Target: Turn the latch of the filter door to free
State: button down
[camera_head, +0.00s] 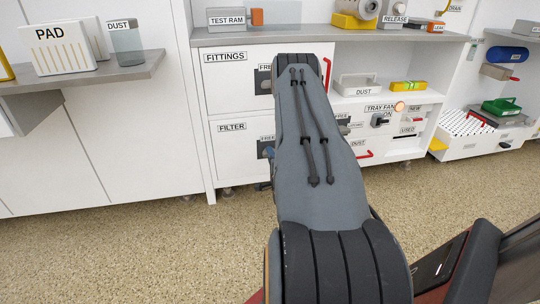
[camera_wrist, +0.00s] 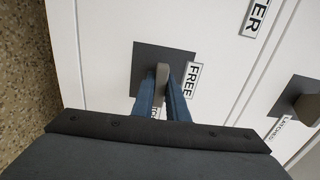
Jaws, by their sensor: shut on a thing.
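The filter door (camera_head: 235,165) is a white panel labelled FILTER, in the lower row of the cabinet in the head view. Its latch is a grey handle (camera_wrist: 162,73) on a dark square plate (camera_wrist: 140,62) in the wrist view. A FREE label (camera_wrist: 191,79) lies beside the plate; a second label by the plate is mostly hidden behind my fingers. My gripper (camera_wrist: 163,90) has its blue fingers closed on both sides of the latch handle. In the head view my arm covers most of the latch and gripper. The door looks closed.
The fittings door (camera_head: 228,82) is above the filter door. Another latch (camera_wrist: 300,100) with a LATCHED label shows at the right of the wrist view. A shelf with a PAD box (camera_head: 62,48) juts out at left. The speckled floor (camera_head: 120,245) is clear.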

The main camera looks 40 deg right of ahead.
jog(key=n+p, duration=0.3)
jog(key=n, duration=0.1)
jog(key=shift+r+p, duration=0.1)
jog(key=shift+p, duration=0.2)
jog(key=n+p, duration=0.3)
jog(key=n, duration=0.1)
jog(key=shift+n, duration=0.3)
jog(key=n+p, duration=0.2)
jog(key=n, duration=0.2)
jog(key=shift+n+p, duration=0.3)
jog(key=shift+p, duration=0.05)
jog(key=shift+n+p, duration=0.95)
jog(key=shift+n, duration=1.25)
jog(key=shift+a, duration=0.1)
jog(key=c, duration=1.7)
grip_release()
jog(key=shift+w, duration=0.1)
jog(key=shift+c, duration=0.2)
